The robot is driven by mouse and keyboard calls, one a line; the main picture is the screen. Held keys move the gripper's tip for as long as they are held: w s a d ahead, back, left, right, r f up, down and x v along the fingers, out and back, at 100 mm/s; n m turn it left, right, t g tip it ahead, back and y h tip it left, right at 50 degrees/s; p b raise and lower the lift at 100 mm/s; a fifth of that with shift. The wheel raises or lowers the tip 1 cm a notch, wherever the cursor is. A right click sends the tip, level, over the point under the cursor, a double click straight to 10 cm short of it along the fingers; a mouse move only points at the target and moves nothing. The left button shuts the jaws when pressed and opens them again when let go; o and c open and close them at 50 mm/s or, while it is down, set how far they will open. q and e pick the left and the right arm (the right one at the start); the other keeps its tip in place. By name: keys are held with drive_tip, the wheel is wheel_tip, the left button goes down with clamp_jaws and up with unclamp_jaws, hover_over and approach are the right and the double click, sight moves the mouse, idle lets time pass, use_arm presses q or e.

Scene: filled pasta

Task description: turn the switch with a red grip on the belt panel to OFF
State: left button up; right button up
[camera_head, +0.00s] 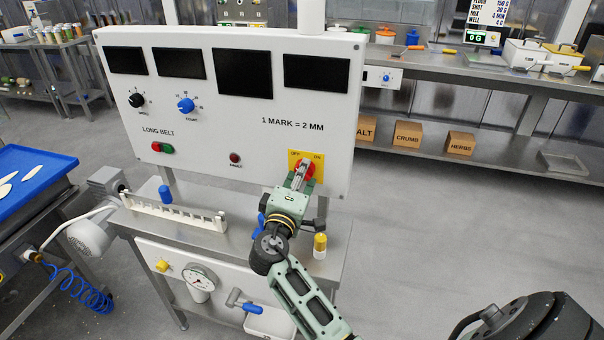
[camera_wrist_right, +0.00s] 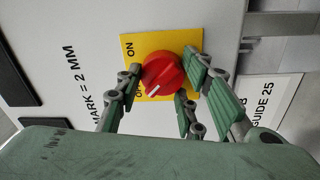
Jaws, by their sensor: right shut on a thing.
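The switch with a red grip (camera_head: 310,170) sits on a yellow plate (camera_head: 293,155) at the lower right of the white belt panel (camera_head: 215,120). The plate reads OFF at left and ON at right. In the right wrist view, the red grip (camera_wrist_right: 163,72) lies between the fingers. Its white mark points to the lower left, toward the partly hidden OFF label. My right gripper (camera_head: 300,178) is shut on the red grip; its fingers also show in the right wrist view (camera_wrist_right: 166,80). My left gripper is not in view.
The panel also holds a black knob (camera_head: 136,100), a blue knob (camera_head: 186,105) and a red-green button pair (camera_head: 162,147). The floor to the right is clear.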

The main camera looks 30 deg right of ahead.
drive_tip(key=shift+w+r, duration=0.1)
drive_tip(key=shift+r, duration=0.4)
drive_tip(key=o, duration=0.9)
drive_tip(key=shift+o, duration=1)
drive_tip(key=shift+f, duration=0.1)
drive_tip(key=v, duration=1.2)
drive_tip(key=shift+f, duration=0.25)
